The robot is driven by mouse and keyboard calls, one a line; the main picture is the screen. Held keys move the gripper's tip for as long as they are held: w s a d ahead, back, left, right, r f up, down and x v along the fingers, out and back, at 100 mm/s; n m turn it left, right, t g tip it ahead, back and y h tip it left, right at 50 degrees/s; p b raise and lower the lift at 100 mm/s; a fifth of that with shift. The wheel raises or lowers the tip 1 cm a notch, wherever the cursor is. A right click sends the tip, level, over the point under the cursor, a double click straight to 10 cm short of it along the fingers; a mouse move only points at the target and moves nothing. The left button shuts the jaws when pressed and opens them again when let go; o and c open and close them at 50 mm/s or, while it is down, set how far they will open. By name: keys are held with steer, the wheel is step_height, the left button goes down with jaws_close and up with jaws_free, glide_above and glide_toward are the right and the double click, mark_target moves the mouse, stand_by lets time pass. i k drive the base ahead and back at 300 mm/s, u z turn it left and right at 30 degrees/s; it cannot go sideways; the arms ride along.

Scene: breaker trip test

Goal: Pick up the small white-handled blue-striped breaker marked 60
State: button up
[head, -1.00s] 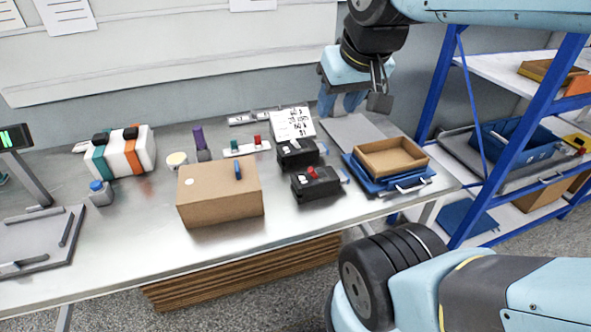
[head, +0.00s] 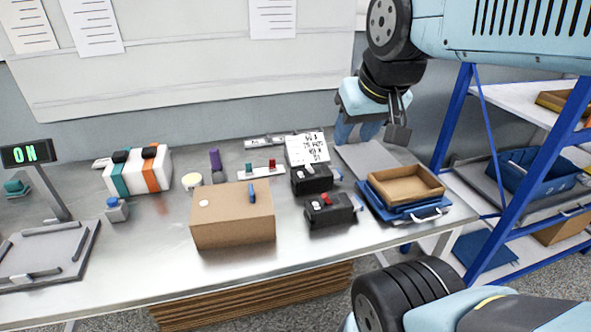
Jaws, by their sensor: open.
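Two small dark breakers sit on the metal bench right of centre. The back one (head: 311,179) has a pale handle on top and a bluish part at its right end. The front one (head: 331,210) has a red handle and a bluish part at its right end. No 60 marking is legible on either, and stripes are too small to confirm. My gripper (head: 398,120) is open and empty, above the back right of the bench. It is apart from both breakers, up and to their right.
A cardboard box (head: 232,222) stands left of the breakers. A brown tray on blue trays (head: 405,186) is at their right. A white card (head: 307,149) stands behind. Larger white striped blocks (head: 138,171) and an ON display (head: 28,153) are left. The bench front is clear.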

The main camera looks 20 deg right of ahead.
mark_target(302, 183)
steer(key=u, duration=1.1)
steer(key=k, duration=0.7)
steer(key=z, duration=0.5)
steer(key=i, duration=1)
steer(key=z, duration=0.1)
